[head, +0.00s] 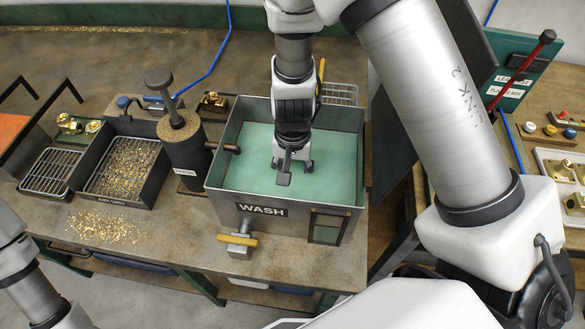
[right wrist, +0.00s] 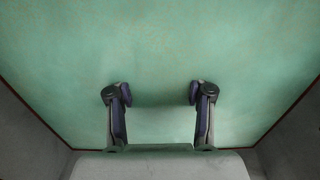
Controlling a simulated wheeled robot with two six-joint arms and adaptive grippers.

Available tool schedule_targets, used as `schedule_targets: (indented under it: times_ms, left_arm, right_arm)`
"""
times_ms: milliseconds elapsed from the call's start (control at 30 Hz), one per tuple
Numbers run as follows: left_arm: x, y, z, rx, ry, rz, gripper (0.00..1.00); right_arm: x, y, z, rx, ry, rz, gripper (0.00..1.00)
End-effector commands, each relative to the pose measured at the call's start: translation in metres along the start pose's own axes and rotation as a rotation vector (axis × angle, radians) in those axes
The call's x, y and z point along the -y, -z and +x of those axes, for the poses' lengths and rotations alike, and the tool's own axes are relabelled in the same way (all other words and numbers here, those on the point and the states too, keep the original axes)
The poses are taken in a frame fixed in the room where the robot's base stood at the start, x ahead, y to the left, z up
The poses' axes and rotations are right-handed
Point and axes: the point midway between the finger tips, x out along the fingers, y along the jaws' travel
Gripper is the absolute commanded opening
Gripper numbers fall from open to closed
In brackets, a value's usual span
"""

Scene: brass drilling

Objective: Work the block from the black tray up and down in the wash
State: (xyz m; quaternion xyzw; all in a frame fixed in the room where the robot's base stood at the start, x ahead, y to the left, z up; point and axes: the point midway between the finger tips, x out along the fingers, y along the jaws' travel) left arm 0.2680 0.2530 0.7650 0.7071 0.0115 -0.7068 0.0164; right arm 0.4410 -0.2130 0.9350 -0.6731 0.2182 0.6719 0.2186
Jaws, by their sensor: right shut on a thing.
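The wash (head: 262,212) is a grey open tank with pale green liquid, labelled WASH. My right gripper (head: 291,168) reaches down into it from above. In the right wrist view its two fingers (right wrist: 159,98) stand apart at the liquid, with only green visible between them. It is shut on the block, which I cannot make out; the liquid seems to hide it. My left gripper is out of view; only part of the left arm shows at the lower left of the head view. I cannot tell for sure which container is the black tray.
Left of the wash stand a dark cylinder with a plunger (head: 183,145) and a dark box of brass chips (head: 73,186). A wire rack (head: 50,171) and a green-based brass fitting (head: 75,126) lie further left. Loose chips (head: 104,227) cover the bench front. A tap (head: 239,241) juts from the tank's front.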

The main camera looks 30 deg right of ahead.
Motion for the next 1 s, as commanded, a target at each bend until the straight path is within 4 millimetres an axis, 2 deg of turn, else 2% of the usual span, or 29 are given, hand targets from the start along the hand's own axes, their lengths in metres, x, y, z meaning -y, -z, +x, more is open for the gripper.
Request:
schedule_targets:
  times_ms: [233, 567, 867, 1000]
  left_arm:
    - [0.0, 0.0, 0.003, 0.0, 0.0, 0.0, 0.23]
    - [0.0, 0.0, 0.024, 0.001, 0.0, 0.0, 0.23]
    - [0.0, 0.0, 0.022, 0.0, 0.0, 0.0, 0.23]
    - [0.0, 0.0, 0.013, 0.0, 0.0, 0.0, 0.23]
  right_arm:
    - [0.0, 0.0, 0.003, -0.001, 0.0, 0.0, 0.0]
    - [0.0, 0.0, 0.026, -0.001, 0.0, -0.001, 0.0]
    - [0.0, 0.0, 0.024, -0.001, 0.001, -0.001, 0.0]
    - [0.0, 0.0, 0.015, -0.001, 0.001, 0.0, 0.0]
